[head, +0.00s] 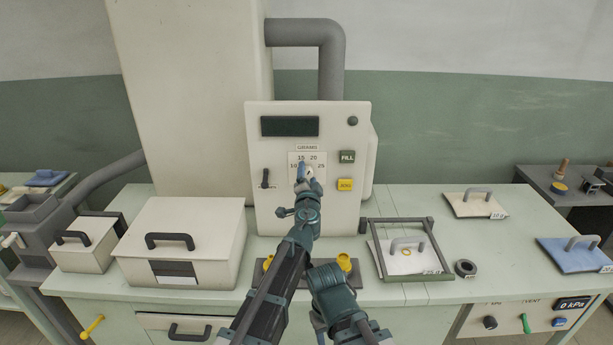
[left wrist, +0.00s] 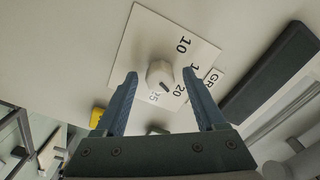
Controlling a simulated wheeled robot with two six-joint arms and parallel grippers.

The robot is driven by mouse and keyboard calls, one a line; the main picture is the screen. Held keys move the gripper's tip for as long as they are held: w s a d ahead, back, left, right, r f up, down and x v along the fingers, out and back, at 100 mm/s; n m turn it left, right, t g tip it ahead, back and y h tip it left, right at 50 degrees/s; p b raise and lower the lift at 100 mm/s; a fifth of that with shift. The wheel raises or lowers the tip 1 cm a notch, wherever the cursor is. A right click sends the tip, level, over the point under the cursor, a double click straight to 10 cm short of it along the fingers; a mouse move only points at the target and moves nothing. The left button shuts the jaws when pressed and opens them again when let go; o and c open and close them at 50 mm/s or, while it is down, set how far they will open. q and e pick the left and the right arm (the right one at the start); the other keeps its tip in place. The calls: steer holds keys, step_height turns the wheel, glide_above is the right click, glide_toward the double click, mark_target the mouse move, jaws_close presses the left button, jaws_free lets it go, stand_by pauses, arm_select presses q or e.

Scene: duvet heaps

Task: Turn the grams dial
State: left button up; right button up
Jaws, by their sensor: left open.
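The grams dial is a pale round knob (head: 309,173) on a white plate numbered 10 to 25, under the GRAMS label on a cream machine front. In the left wrist view the knob (left wrist: 159,74) has a dark mark on its side towards the 20 and 25. My left gripper (head: 305,172) is in front of the dial and partly covers it in the head view. In the left wrist view its open fingers (left wrist: 161,76) stand on either side of the knob, with gaps visible. My right gripper is not in view.
A cream lidded box (head: 185,225) stands left. A grey frame (head: 372,247) stands right on the pale green bench.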

arm_select(q)
jaws_close()
steer(key=shift+m, duration=0.3)
steer(key=m, duration=0.4)
steer(key=shift+m, duration=2.6)
steer(key=shift+s, duration=0.1)
jaws_free()
